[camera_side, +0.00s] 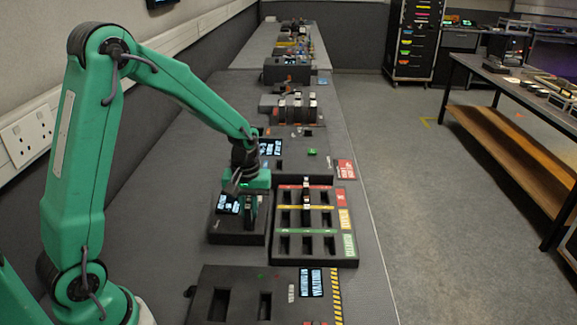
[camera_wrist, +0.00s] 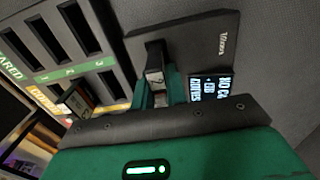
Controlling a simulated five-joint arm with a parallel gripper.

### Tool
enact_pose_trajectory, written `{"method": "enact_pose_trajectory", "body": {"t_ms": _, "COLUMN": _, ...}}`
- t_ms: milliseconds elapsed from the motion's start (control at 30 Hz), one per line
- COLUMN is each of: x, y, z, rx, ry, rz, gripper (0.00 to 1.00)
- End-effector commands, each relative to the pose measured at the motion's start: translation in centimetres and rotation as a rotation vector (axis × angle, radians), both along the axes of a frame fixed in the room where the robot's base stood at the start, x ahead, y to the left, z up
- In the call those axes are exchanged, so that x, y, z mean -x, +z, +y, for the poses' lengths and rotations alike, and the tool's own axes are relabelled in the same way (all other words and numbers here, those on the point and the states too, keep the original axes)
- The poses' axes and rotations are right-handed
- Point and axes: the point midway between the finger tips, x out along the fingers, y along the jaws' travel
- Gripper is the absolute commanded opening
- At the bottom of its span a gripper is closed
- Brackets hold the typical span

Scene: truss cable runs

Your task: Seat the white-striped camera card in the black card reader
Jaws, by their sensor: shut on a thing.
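The black card reader (camera_side: 232,239) is a low box with a small lit screen, left of the card tray. It also shows in the wrist view (camera_wrist: 204,36), where its screen begins "NO CA". My gripper (camera_side: 249,207) is over the reader. Its green fingers (camera_wrist: 158,88) are shut on a dark card (camera_wrist: 154,58) with a pale patch on its near end, which I take to be the white-striped camera card. The card stands over or at the reader; its lower end is hidden, and I cannot tell whether it is in the slot.
The black card tray (camera_side: 326,257) stands right of the reader, with rows of slots and red, yellow and green strips. Another card (camera_side: 306,194) stands upright in it. Other dark boxes (camera_side: 297,148) stand farther along the bench. The aisle floor is clear.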

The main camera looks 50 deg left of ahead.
Motion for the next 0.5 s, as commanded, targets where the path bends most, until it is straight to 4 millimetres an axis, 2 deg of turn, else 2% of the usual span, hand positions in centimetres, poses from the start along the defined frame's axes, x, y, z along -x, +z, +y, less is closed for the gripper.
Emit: {"method": "enact_pose_trajectory", "body": {"t_ms": 500, "x": -0.01, "y": -0.65, "z": 0.01, "rx": 0.000, "ry": 0.000, "rz": 0.000, "gripper": 0.00}}
